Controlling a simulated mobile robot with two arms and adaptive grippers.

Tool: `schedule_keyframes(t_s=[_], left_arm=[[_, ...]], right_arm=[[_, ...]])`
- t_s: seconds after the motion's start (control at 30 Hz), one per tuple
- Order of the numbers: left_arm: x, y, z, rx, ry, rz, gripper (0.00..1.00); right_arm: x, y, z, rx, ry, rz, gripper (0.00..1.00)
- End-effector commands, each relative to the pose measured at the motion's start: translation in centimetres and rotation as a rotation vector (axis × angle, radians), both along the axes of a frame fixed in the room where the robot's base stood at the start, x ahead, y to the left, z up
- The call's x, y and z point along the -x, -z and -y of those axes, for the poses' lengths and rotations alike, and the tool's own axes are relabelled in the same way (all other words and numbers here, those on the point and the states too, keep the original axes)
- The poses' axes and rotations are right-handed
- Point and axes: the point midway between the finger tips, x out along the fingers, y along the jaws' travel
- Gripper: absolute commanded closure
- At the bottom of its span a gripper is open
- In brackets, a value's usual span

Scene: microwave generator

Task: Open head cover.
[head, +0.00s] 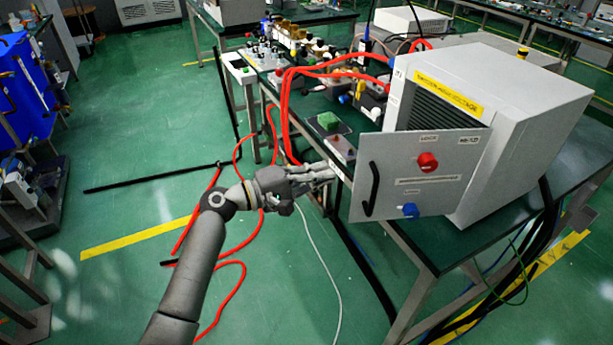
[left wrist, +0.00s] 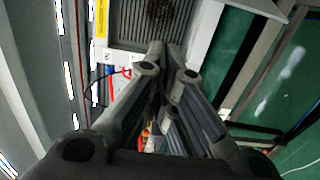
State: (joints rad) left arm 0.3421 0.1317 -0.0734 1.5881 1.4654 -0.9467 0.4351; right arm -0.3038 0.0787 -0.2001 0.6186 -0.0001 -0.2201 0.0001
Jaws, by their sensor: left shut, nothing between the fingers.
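The light grey generator box (head: 500,110) stands on the dark green table at the right. Its front cover (head: 405,190) is a grey panel with a black handle (head: 371,188), a red knob (head: 427,162) and a blue knob (head: 409,210). The cover stands out from the box front at an angle, and dark louvres (head: 445,105) show behind it. My left gripper (head: 328,172) is shut and empty, just left of the cover's edge and handle. In the left wrist view the shut fingers (left wrist: 167,62) point toward the louvred front (left wrist: 150,20). My right gripper is not in view.
The table (head: 530,205) has a metal frame with legs below the cover. Red hoses (head: 290,110) run from the bench equipment to the floor. Small instruments (head: 330,120) stand left of the box. The green floor left of my arm is mostly clear.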

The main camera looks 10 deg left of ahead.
Motion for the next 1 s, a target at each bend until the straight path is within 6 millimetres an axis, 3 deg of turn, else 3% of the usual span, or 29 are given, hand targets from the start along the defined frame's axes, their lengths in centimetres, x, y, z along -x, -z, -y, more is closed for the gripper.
schedule_keyframes(t_s=[0.2,0.5,1.0], left_arm=[[-2.7,-0.3,4.1,0.001,0.002,0.000,1.00],[0.8,-0.1,4.6,-0.001,-0.001,-0.001,1.00],[1.4,0.1,4.8,-0.001,-0.003,0.000,1.00]], right_arm=[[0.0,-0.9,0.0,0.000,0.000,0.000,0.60],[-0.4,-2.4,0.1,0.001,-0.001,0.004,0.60],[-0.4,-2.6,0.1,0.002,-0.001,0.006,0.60]])
